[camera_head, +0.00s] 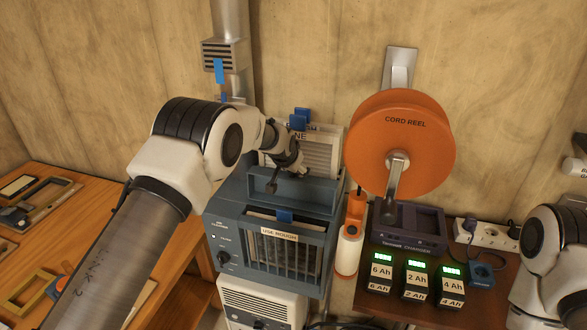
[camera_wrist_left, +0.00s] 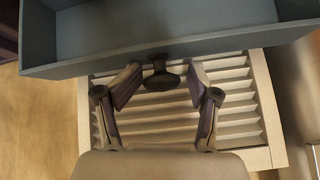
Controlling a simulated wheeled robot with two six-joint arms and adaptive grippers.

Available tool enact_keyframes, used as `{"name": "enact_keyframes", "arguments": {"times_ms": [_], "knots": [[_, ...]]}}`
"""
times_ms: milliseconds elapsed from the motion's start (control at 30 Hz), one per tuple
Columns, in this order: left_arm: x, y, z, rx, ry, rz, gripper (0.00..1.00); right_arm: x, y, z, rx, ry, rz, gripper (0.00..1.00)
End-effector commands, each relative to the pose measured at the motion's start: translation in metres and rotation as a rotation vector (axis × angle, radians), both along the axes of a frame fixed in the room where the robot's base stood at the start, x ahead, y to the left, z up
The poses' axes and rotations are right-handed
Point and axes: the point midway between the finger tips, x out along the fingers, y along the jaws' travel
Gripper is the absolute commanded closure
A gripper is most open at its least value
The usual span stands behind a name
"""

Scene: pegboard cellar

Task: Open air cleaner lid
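The air cleaner (camera_head: 313,250) is a blue-grey box in the head view, with a dial and a slot labelled "USE ROUGH" on its front. My left gripper (camera_head: 288,176) is over its top; the arm partly hides that area. In the left wrist view, a blue-grey rimmed panel (camera_wrist_left: 60,71), seemingly the lid, carries a dark round knob (camera_wrist_left: 160,79). My left gripper also shows there (camera_wrist_left: 164,83), open, its fingers on either side of the knob with visible gaps. Whether the lid is raised is hard to tell. My right gripper is out of view.
A white-framed louvred panel (camera_wrist_left: 268,120) lies beyond my fingers. An orange cord reel (camera_head: 425,150) hangs to the right. Below it are an orange-and-white bottle (camera_head: 348,250), a charger (camera_head: 408,226) and several batteries (camera_head: 415,280). A workbench (camera_head: 95,225) is at the left.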

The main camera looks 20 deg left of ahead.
Motion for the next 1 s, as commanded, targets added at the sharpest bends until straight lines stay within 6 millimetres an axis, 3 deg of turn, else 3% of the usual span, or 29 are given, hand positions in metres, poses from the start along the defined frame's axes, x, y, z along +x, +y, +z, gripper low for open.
{"name": "enact_keyframes", "arguments": {"times_ms": [167, 600, 1000], "knots": [[-0.007, 0.0, 0.008, 0.0, 0.004, 0.0, 0.4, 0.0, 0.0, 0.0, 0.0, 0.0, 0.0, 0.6], [-0.066, 0.001, 0.087, 0.001, 0.0, 0.0, 0.4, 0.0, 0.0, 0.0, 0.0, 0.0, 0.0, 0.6], [-0.073, 0.001, 0.093, 0.001, 0.003, 0.0, 0.4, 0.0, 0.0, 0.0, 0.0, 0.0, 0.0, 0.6]]}}
